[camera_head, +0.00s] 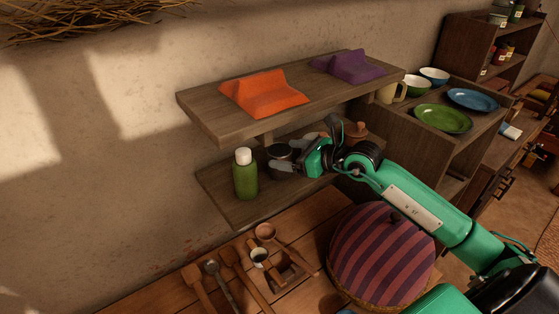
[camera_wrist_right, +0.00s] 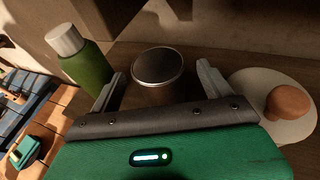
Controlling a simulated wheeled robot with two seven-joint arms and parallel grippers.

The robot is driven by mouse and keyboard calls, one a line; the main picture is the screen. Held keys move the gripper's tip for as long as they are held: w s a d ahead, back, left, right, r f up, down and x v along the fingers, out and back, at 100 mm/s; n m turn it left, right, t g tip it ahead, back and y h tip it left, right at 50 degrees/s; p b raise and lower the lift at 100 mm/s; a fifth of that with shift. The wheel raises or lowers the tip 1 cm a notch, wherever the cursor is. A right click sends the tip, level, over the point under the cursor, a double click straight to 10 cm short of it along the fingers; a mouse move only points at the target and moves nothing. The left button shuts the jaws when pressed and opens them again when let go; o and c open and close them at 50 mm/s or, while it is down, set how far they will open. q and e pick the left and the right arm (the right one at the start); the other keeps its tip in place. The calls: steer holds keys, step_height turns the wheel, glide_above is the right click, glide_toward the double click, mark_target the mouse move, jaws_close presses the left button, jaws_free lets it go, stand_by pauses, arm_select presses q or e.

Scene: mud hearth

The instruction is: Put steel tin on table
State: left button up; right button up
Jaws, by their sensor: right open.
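My right gripper (camera_head: 283,161) reaches over the shelf from the right and is open. In the right wrist view its two fingers (camera_wrist_right: 158,84) are on either side of the tin; I cannot tell whether they touch it. The wooden table (camera_head: 305,225) is below the shelf.
A green bottle with a white cap (camera_head: 245,174) stands left of the tin. A lidded pot (camera_wrist_right: 284,102) stands to its right. The upper shelf (camera_head: 200,110) hangs above. Wooden utensils (camera_head: 232,262) and a striped covered basket (camera_head: 380,255) occupy the table.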

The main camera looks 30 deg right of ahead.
mark_target(271, 152)
steer(key=p+x, duration=0.3)
steer(key=shift+w+a+r, duration=0.2)
steer(key=shift+w+a, duration=0.1)
steer(key=shift+w, duration=0.05)
steer(key=shift+w+a+f, duration=0.25)
steer(key=shift+w+f, duration=0.05)
steer(key=shift+w, duration=0.1)
steer(key=c, duration=1.1)
steer(key=shift+c, duration=0.2)
steer(key=shift+b, duration=0.6)
steer(key=shift+s+d+b, duration=0.2)
steer(key=shift+s+b, duration=0.1)
steer(key=s+d+b, duration=0.4)
steer(key=s, duration=0.3)
steer(key=s+d+b, duration=0.4)
steer(key=s, duration=0.4)
steer(key=shift+d+r, duration=0.25)
steer(key=shift+d, duration=0.15)
